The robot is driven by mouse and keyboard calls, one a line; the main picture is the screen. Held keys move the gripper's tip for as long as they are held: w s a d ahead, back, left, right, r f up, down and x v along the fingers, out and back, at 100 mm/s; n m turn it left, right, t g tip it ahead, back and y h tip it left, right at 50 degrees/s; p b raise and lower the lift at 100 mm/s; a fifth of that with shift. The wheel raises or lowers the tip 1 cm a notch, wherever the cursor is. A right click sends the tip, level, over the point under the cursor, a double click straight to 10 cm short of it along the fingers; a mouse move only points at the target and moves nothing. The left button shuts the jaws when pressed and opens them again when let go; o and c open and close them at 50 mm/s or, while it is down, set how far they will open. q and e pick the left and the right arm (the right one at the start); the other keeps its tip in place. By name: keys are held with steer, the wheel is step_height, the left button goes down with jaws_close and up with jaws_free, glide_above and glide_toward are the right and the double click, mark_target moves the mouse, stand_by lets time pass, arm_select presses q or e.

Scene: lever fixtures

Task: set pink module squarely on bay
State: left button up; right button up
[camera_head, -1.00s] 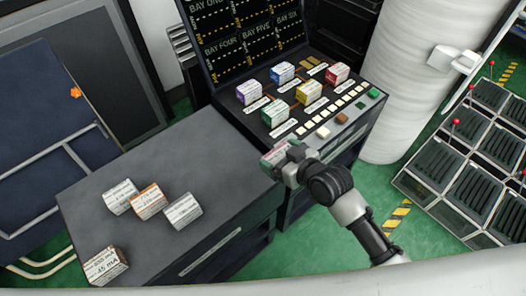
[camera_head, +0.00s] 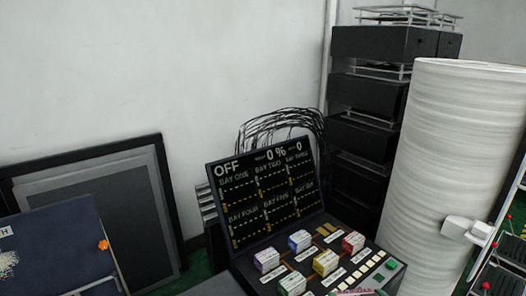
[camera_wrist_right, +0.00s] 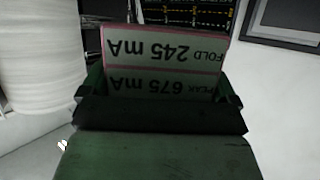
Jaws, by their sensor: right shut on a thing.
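The pink module (camera_wrist_right: 160,50) is in my right gripper (camera_wrist_right: 160,100) in the right wrist view. Its white label face reads "FOLD 245 mA" and "PEAK 675 mA", upside down, with pink edges. The jaws are shut on it. In the head view only a sliver of pink and white shows at the bottom edge; the right gripper is not clearly visible there. The console (camera_head: 262,284) holds purple (camera_head: 267,260), blue (camera_head: 300,241), yellow (camera_head: 326,262), green (camera_head: 292,285) and red (camera_head: 353,243) modules. My left gripper is out of view.
The upright screen (camera_head: 265,190) behind the bays reads "OFF" and "0 %". A tall white roll (camera_head: 450,160) stands right of the console. Black racks (camera_head: 368,105) and cables (camera_head: 282,128) stand behind. A dark framed panel (camera_head: 100,210) leans at the left.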

steer(key=shift+d+r, duration=0.25)
steer(key=shift+r, duration=0.05)
steer(key=a+f+n+g+y+b, duration=0.1)
steer(key=a+f+n+y+b, duration=0.1)
steer(key=f, duration=0.4)
steer(key=a+f+n+y+b, duration=0.2)
steer(key=a+f+y+b, duration=0.1)
steer(key=f, duration=0.3)
steer(key=w+a+f+n+g+y+b, duration=0.1)
steer(key=a+f+n+y+b, duration=0.1)
steer(key=a+f, duration=0.2)
step_height(320, 180, down, 2)
steer(key=shift+a+f+n+g+y, duration=0.1)
steer(key=shift+a+n+g+y, duration=0.2)
steer(key=shift+a+n, duration=0.1)
steer(key=w+a+f, duration=0.2)
steer(key=a, duration=0.1)
steer(key=w+a+f+b, duration=0.1)
steer(key=w+a+f, duration=0.1)
steer(key=a, duration=0.1)
steer(key=w+a+f+b, duration=0.1)
steer(key=w+a+f, duration=0.2)
steer(key=shift+a, duration=0.15)
steer(key=shift+f+b, duration=0.3)
steer(key=shift+f, duration=1.55)
steer(key=shift+f, duration=0.1)
